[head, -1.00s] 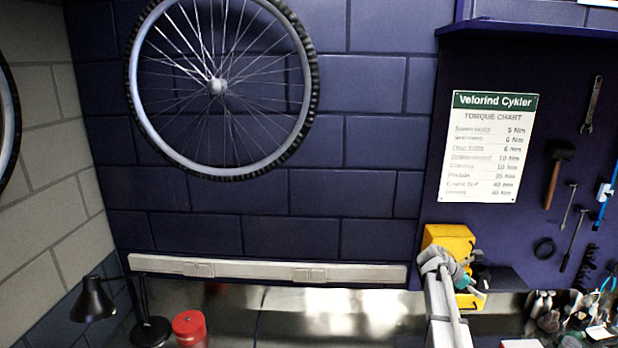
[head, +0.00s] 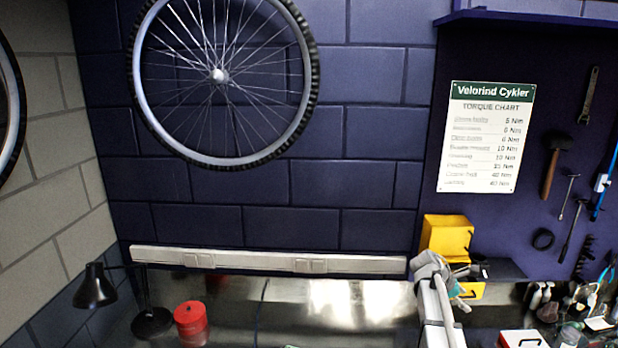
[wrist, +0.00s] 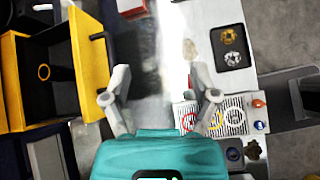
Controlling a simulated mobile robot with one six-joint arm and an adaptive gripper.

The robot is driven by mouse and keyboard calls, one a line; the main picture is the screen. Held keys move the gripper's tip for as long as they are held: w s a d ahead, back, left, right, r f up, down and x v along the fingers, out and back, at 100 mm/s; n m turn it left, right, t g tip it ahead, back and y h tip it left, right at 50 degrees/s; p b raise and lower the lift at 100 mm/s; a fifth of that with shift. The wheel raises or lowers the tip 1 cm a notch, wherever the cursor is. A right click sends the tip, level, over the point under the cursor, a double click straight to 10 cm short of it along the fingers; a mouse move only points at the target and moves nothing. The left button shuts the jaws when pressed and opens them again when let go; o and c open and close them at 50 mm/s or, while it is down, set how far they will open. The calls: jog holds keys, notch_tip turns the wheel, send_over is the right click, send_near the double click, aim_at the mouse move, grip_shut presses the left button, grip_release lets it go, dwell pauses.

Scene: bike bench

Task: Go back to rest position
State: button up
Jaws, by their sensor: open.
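My gripper (wrist: 162,98) is open in the wrist view, with its two grey fingers spread apart and nothing between the tips. It hangs above the bench (wrist: 145,55). In the head view my arm rises at the lower right, in front of the yellow bin (head: 446,236), and hides part of it.
A yellow drawer (wrist: 92,62) stands open left of my gripper, with a ring inside. A tray with round parts (wrist: 230,46) is at the right. A black lamp (head: 95,288) and red canister (head: 190,322) stand at the left. Tools hang beside the torque chart (head: 487,137).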

jog(key=s+a+f+m+y+b, duration=0.4)
jog(key=s+a+f+m+b, duration=0.3)
jog(key=a+f, duration=0.6)
jog(key=s+a+f+m+y+b, duration=0.5)
jog(key=s+a+f+m+b, duration=0.3)
jog(key=s+a+f+b, duration=0.4)
jog(key=a, duration=0.4)
jog(key=shift+a+f+y, duration=0.15)
jog(key=shift+f+y, duration=0.15)
jog(key=shift+f, duration=0.05)
jog(key=shift+s, duration=0.1)
